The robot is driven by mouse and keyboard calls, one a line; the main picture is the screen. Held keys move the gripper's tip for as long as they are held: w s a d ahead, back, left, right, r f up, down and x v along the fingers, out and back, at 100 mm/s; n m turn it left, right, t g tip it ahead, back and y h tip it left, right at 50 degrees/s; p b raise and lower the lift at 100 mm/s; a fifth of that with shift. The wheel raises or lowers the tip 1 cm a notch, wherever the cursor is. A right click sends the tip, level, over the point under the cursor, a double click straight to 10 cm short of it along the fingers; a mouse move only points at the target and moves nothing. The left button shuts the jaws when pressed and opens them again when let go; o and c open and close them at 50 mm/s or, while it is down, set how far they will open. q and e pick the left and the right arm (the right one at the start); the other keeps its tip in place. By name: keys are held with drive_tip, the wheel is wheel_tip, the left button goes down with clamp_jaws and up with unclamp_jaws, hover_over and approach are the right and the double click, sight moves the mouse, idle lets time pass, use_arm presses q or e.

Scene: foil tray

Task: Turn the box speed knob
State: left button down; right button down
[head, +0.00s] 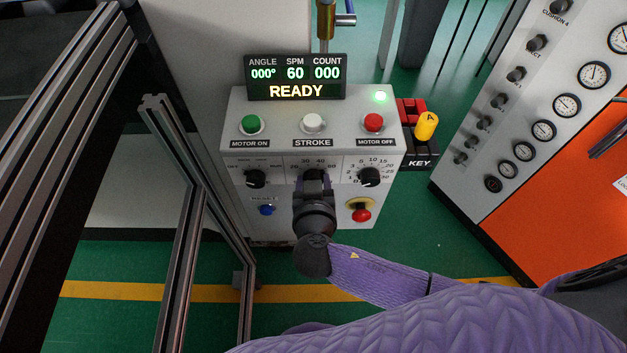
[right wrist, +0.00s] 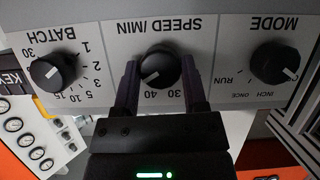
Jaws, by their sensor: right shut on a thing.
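The grey control box (head: 236,137) stands ahead, with a row of knobs below its push buttons. The speed knob (right wrist: 160,66), black and round, is the middle one under the upside-down SPEED/MIN label in the right wrist view. Its white pointer line points to the lower left there, to the side of the 40 mark. My right gripper (head: 317,175) is at this knob, and its two fingers are shut on it from both sides. In the head view the gripper hides most of the knob. The display (head: 296,77) reads READY, SPM 60. My left gripper is not in view.
The mode knob (head: 255,179) and batch knob (head: 370,177) flank the gripper closely. A blue reset button (head: 267,210) and a red button on yellow (head: 360,212) sit below. A metal frame (head: 187,190) stands at left, an orange and white cabinet (head: 560,165) at right.

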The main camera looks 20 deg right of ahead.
drive_tip(key=n+h, duration=0.1)
drive_tip(key=n, duration=0.1)
drive_tip(key=n+h, duration=0.2)
drive_tip(key=n, duration=0.1)
drive_tip(key=shift+w+a+h+b, duration=0.1)
drive_tip(key=shift+a+h+b, duration=0.1)
drive_tip(key=shift+h+b, duration=0.1)
idle(0.4)
idle(0.5)
drive_tip(key=shift+c, duration=0.7)
unclamp_jaws()
